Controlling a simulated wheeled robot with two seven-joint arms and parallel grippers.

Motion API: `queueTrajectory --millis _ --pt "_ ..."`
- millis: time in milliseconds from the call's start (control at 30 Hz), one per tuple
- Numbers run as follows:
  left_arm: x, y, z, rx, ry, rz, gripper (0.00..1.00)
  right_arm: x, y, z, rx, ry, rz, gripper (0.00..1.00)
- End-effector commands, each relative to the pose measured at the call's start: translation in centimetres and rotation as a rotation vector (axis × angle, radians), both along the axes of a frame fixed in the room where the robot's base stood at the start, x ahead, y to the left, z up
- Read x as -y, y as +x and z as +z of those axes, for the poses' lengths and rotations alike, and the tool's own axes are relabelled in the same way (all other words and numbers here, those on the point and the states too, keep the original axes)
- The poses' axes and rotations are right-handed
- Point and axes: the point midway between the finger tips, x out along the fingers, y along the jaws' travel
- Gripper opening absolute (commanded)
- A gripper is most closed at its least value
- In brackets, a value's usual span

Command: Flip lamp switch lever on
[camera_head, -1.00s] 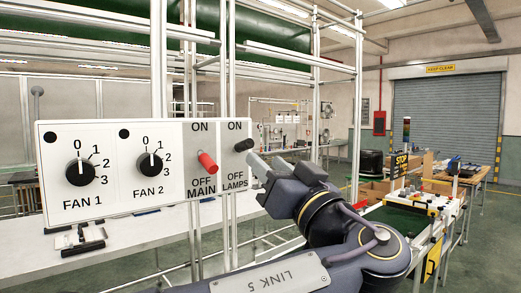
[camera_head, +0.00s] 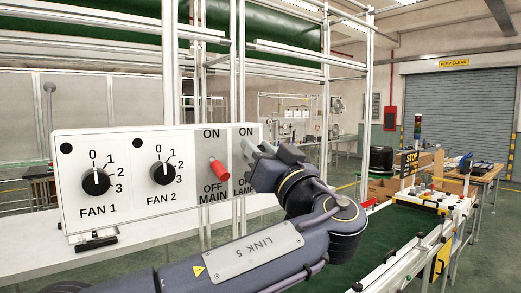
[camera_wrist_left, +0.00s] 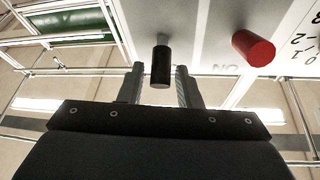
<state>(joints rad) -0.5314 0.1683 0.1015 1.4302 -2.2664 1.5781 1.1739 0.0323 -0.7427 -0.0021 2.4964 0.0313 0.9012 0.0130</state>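The black lamp switch lever (camera_wrist_left: 161,66) sits under the ON/OFF LAMPS labels at the right end of the white switch panel (camera_head: 126,151). In the head view my left gripper (camera_head: 258,151) is at that end and hides the lever and part of the LAMPS label. In the left wrist view the gripper (camera_wrist_left: 160,87) is open. Its two fingers stand on either side of the black lever, with a visible gap on each side. The red main lever (camera_head: 217,169) is beside it and also shows in the left wrist view (camera_wrist_left: 253,48). My right gripper is not in view.
Two black fan knobs (camera_head: 96,181) (camera_head: 163,172) are on the left of the panel. A white table (camera_head: 110,258) lies below and metal frame posts stand behind.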

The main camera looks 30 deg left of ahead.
Motion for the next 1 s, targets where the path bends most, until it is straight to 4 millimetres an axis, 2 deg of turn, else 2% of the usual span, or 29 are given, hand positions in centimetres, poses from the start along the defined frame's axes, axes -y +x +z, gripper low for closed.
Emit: queueTrajectory --millis 33,200,233,600,867,900,1000 --pt "0.00 -0.01 0.00 0.000 0.000 0.000 0.24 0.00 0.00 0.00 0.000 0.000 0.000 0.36" --pt "0.02 -0.01 0.00 0.000 0.000 0.000 0.02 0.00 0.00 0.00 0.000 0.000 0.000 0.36" --pt "0.03 -0.01 0.00 0.000 0.000 0.000 0.00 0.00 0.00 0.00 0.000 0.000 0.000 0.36" --pt "-0.19 0.11 0.71 -0.052 -0.129 -0.001 0.00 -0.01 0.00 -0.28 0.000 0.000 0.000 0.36" --pt "-0.22 0.09 0.70 -0.057 -0.135 -0.001 0.00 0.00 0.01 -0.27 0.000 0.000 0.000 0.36" --pt "-0.22 0.09 0.70 -0.057 -0.135 -0.001 0.19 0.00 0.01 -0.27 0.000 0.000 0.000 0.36" --pt "-0.23 0.09 0.70 -0.056 -0.135 0.000 0.32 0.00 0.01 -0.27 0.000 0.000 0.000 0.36"
